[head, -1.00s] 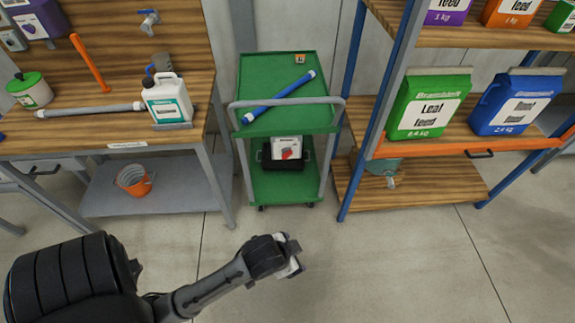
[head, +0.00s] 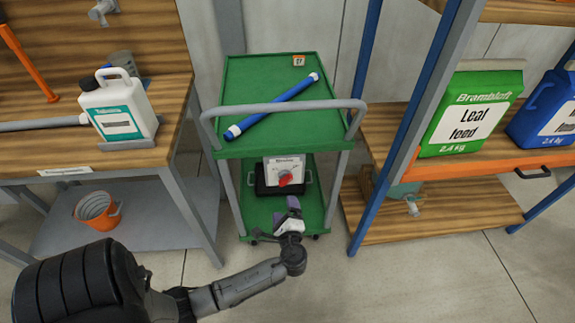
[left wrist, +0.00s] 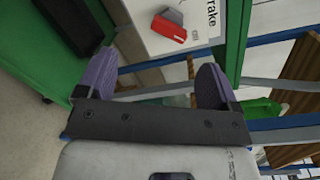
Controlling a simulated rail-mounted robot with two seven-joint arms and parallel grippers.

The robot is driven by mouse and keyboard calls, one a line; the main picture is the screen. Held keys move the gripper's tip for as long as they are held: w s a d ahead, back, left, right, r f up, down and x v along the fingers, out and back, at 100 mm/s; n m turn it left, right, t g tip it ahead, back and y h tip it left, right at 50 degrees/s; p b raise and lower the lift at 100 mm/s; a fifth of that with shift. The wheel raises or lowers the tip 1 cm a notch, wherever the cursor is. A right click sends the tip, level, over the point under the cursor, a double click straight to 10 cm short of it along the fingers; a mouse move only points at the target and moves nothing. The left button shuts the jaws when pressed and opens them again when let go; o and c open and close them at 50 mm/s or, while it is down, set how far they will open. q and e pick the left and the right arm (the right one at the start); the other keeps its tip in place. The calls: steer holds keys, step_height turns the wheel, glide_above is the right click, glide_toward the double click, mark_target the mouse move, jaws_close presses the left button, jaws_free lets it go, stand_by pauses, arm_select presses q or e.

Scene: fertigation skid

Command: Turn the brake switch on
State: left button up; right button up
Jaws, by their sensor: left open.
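The brake switch is a white box (head: 272,169) with a red knob (head: 285,180), in a black tray on the lower shelf of the green cart (head: 240,154). In the left wrist view the white face (left wrist: 150,38) shows at the top with part of the word "Brake", and the red knob (left wrist: 168,29) lies just beyond the fingers. My left gripper (head: 291,208) is in front of the lower shelf, apart from the knob. Its two purple fingers (left wrist: 156,78) are spread with nothing between them. My right gripper is in neither view.
The cart's grey handle (head: 285,107) and top shelf, with a blue tube (head: 272,105), stand above the switch. A workbench with a white jug (head: 120,108) and orange bucket (head: 97,208) is left.

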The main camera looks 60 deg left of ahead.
arm_select(q)
steer(key=d+m+t, duration=0.1)
steer(key=d+m, duration=0.2)
steer(key=b, duration=0.2)
glide_toward(285, 183)
steer(key=a, duration=0.2)
steer(key=shift+m, duration=0.3)
steer(key=b+x, duration=0.1)
steer(key=x, duration=0.3)
steer(key=b+x, duration=0.1)
steer(key=x, duration=0.2)
steer(key=shift+w+a, duration=0.2)
steer(key=shift+w, duration=0.35)
steer(key=shift+w+a+r, duration=0.1)
steer(key=shift+w+a, duration=0.15)
steer(key=shift+a, duration=0.3)
steer(key=shift+a+b, duration=0.1)
steer(key=shift+b, duration=0.2)
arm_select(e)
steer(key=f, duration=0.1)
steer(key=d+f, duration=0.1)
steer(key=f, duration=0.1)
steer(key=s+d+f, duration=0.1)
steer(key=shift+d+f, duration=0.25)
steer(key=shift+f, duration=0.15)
arm_select(q)
steer(key=c, duration=0.9)
